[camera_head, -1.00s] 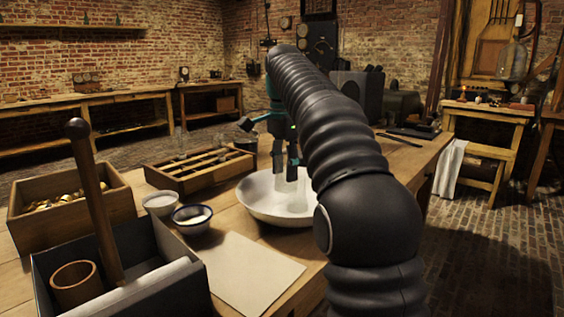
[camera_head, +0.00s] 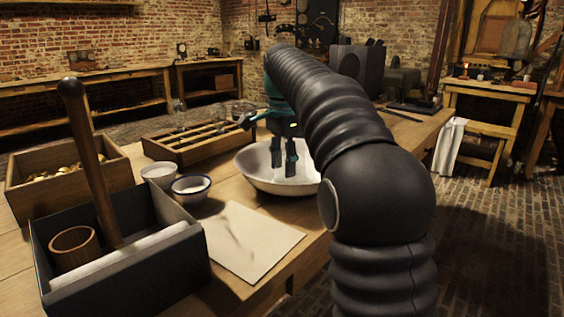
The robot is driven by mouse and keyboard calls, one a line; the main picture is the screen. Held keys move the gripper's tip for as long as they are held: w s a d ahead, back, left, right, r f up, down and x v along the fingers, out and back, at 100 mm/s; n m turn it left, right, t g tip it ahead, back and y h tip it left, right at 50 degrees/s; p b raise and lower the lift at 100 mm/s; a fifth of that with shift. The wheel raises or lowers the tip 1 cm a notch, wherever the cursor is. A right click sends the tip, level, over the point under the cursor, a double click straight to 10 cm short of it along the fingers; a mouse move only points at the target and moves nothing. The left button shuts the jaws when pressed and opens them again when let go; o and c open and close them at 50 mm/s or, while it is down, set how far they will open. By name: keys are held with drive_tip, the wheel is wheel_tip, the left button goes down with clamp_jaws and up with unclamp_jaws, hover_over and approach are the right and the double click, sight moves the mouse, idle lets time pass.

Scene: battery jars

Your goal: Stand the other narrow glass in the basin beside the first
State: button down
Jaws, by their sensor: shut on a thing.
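The white basin (camera_head: 250,178) stands on the wooden bench, partly hidden behind my arm. My gripper (camera_head: 283,170), dark with teal parts, points down into the basin. Its fingers are shut on a narrow glass (camera_head: 284,181), a faint, pale, clear shape low in the basin. The glass looks close to upright, but I cannot tell whether its foot touches the basin floor. The first narrow glass is not clearly separable from it here; the fingers and arm cover part of the basin.
A slotted wooden rack (camera_head: 205,143) lies behind left of the basin. Two small bowls (camera_head: 190,190) (camera_head: 159,173) stand left, near a pale sheet (camera_head: 250,240). A dark caddy (camera_head: 135,280) and a wooden box (camera_head: 65,195) fill the front left.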

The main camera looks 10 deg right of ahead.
drive_tip(key=shift+f+b, duration=0.3)
drive_tip(key=shift+f, duration=0.2)
idle(0.4)
drive_tip(key=shift+c, duration=2.4)
unclamp_jaws()
drive_tip(key=shift+s, duration=0.1)
